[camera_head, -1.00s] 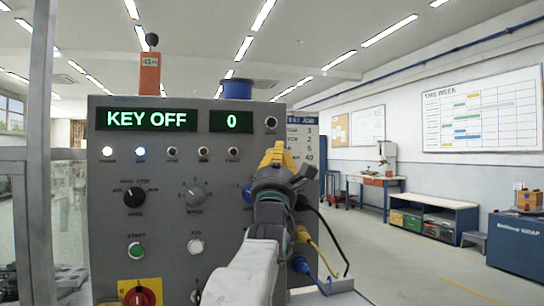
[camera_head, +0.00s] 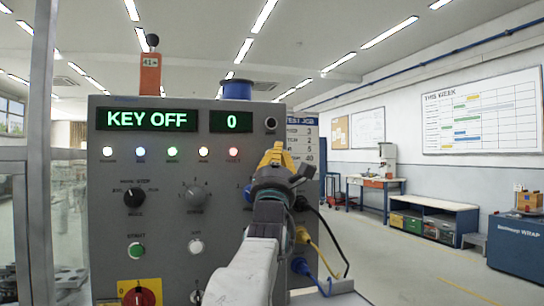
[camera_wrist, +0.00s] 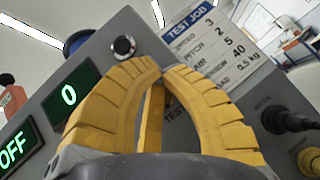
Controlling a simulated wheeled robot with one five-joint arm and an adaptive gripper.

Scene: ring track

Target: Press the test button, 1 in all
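A grey control panel (camera_head: 100,230) fills the left half of the head view. Its displays read KEY OFF (camera_head: 147,119) and 0 (camera_head: 232,121). My gripper (camera_head: 277,147) is in front of the panel's right part. In the wrist view its yellow fingers (camera_wrist: 161,66) come together at the tips, with nothing seen held. A dark round button with a metal ring (camera_wrist: 123,46) shows beyond the left finger, apart from it; the head view shows it too (camera_head: 270,123). The word TEST shows partly between the fingers. No button labelled test is readable; the fingers hide part of the panel.
A row of lamps is lit, including a green lamp (camera_head: 172,151) and a red lamp (camera_head: 233,151). Below are knobs, a green START button (camera_head: 136,250) and a red switch (camera_head: 139,297). Cables (camera_head: 330,245) hang right of my gripper. Open floor lies further right.

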